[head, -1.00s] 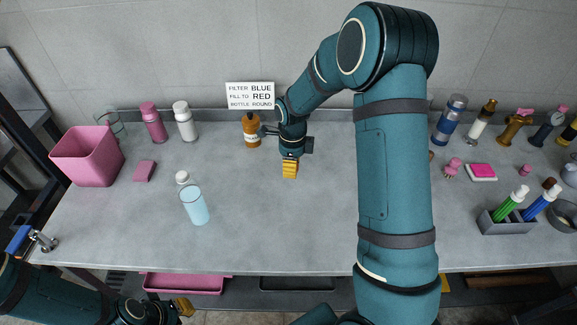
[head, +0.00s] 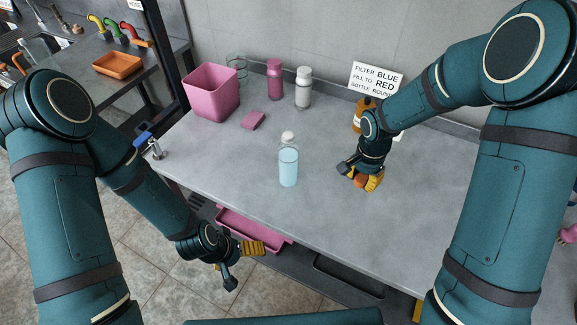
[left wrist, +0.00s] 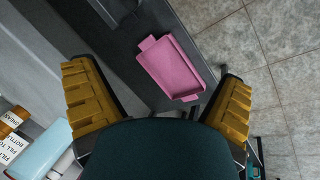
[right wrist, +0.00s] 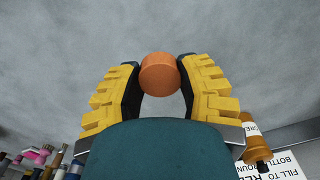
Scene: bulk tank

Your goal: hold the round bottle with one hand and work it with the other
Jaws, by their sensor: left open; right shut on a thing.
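A clear bottle (head: 288,168) of light blue liquid with a white cap stands upright mid-counter; it also shows at the lower left of the left wrist view (left wrist: 42,150). An amber bottle (head: 357,122) stands near the wall, partly behind my right arm; its label shows in the right wrist view (right wrist: 258,140). I cannot tell which is the round bottle. My right gripper (head: 362,180) is shut on a small round orange-brown thing (right wrist: 160,73), low over the counter right of the blue bottle. My left gripper (head: 243,263) is open and empty, in front of the counter's edge.
A sign (head: 376,80) stands by the wall. A pink bin (head: 212,93), a pink sponge (head: 253,120), a pink bottle (head: 275,80) and a white bottle (head: 303,90) are back left. A pink tray (head: 255,232) lies below the counter. The front counter is clear.

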